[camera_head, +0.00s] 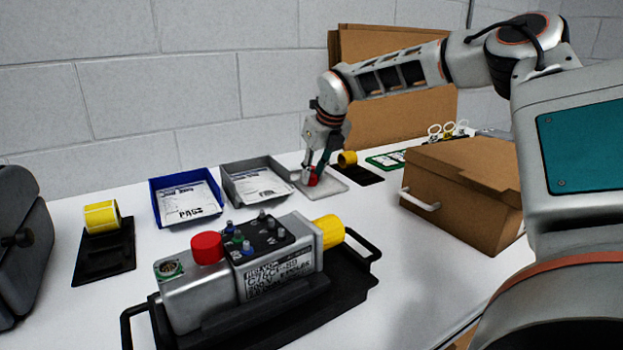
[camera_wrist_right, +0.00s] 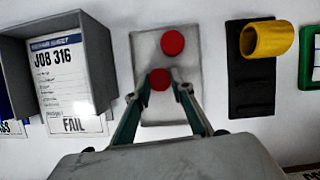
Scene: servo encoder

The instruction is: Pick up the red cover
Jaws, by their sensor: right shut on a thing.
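My right gripper (camera_head: 314,172) reaches down over a light grey plate (camera_head: 326,186) behind the servo unit. It is shut on a red cover (camera_head: 312,177). In the right wrist view this red cover (camera_wrist_right: 160,79) sits between the fingertips of my right gripper (camera_wrist_right: 161,84), over the grey plate (camera_wrist_right: 192,96). A second red cover (camera_wrist_right: 172,43) is on the plate, just beyond the held one. Whether the held cover touches the plate is unclear. Another red cap (camera_head: 207,247) is on top of the grey servo unit (camera_head: 190,299). My left gripper is not in view.
The servo unit lies in a black handled tray (camera_head: 347,291). Blue (camera_head: 157,208) and grey (camera_head: 232,194) bins stand left of my right gripper. A black holder with a yellow cap (camera_head: 347,159) is close on its right. A cardboard box (camera_head: 461,200) stands further right.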

